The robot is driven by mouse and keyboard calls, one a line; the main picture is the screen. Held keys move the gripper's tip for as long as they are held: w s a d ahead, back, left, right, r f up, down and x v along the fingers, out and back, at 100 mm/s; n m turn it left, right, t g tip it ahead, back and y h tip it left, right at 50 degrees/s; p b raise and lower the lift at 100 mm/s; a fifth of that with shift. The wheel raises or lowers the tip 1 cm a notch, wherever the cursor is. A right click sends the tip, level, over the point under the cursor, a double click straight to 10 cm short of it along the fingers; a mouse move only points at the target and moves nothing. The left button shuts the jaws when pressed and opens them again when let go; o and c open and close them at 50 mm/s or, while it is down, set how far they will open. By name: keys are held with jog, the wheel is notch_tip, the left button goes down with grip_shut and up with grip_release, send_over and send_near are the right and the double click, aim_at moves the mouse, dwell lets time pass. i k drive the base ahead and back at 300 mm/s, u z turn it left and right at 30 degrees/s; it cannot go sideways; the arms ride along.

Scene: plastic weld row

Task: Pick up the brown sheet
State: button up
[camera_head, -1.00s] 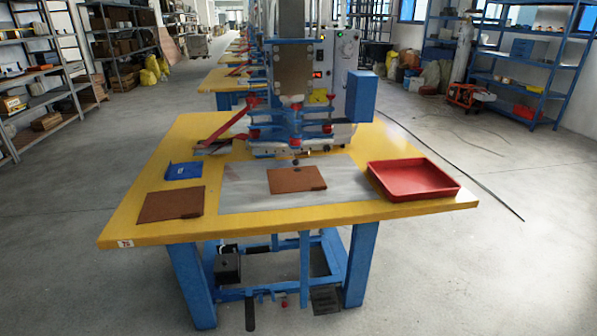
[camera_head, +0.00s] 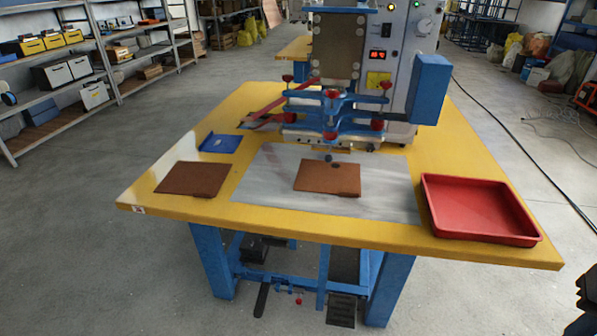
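Two brown sheets lie flat on the yellow table. One brown sheet (camera_head: 327,178) lies on the grey plate in the middle, in front of the press, with a dark round spot at its back edge. The other brown sheet (camera_head: 192,179) lies on the bare yellow top at the left. A black jagged part at the lower right edge, probably my gripper (camera_head: 587,290), is cut off by the frame. It is well apart from both sheets, and its fingers cannot be made out.
The blue press (camera_head: 333,107) stands behind the grey plate (camera_head: 262,185). A red tray (camera_head: 478,238) sits at the table's right, and a small blue item (camera_head: 221,143) at the left. The yellow table (camera_head: 335,230) has open floor around its front. Shelves stand at the far left.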

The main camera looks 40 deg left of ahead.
aim_at(341, 179)
jog(key=u, duration=1)
jog(key=i, duration=0.95)
jog(key=u, duration=1.05)
